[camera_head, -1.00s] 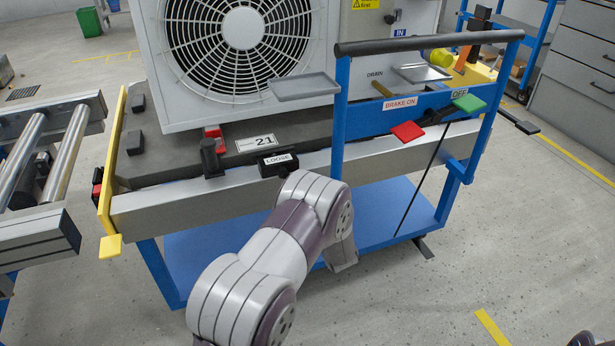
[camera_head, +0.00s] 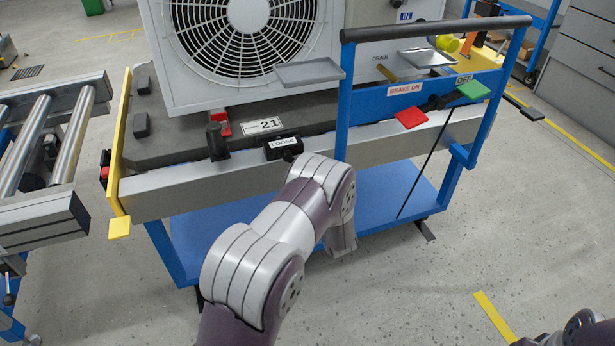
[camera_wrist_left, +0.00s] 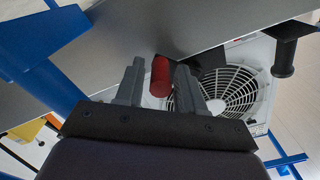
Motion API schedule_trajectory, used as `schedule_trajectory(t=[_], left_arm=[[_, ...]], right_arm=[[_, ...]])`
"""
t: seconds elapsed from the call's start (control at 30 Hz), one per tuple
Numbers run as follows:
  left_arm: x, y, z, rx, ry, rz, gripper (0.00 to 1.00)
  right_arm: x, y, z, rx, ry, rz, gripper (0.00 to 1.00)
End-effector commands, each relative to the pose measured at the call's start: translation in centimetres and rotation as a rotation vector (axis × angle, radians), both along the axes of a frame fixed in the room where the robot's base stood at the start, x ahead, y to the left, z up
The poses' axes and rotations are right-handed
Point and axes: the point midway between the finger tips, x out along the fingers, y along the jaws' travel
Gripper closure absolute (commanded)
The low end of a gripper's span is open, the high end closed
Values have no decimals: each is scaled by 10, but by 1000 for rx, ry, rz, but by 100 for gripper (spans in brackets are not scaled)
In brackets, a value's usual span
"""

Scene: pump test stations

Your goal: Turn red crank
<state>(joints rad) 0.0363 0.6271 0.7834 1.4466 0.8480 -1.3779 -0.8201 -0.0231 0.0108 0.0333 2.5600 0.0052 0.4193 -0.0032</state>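In the left wrist view a red cylinder (camera_wrist_left: 161,82), which looks like the crank's handle, stands between the two grey fingers of my left gripper (camera_wrist_left: 159,65). The fingers are apart, one on each side of it, with narrow gaps; firm contact does not show. The rest of the crank is hidden. In the head view my left arm reaches to the cart's (camera_head: 200,192) front rail near the LOOSE label (camera_head: 283,143), and its gripper is hidden. My right gripper is out of view; only part of that arm shows at the bottom right.
A large fan unit (camera_head: 330,40) sits on the cart. The cart has a blue push frame (camera_head: 343,110), a red pedal (camera_head: 411,118) and a green pedal (camera_head: 473,90). A roller conveyor (camera_head: 75,130) stands at the left. Floor at the right front is clear.

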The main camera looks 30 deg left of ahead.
Motion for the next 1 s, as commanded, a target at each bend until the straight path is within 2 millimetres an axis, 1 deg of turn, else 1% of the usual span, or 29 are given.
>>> schedule_trajectory(t=[0.27,0.37,0.47,0.6,0.8,0.9,1.0], left_arm=[[0,0,1,0,-2,0,52],[-2,-4,2,-1,-2,-1,52],[-11,-15,4,0,0,-2,52],[-33,-40,5,0,2,-5,52],[-64,-77,4,0,1,-4,52],[-75,-89,2,1,1,-4,52],[-81,-95,1,0,0,-1,52]], right_arm=[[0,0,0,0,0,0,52],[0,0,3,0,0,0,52],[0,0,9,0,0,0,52],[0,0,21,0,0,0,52],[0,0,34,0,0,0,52],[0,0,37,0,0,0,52],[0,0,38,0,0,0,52]])
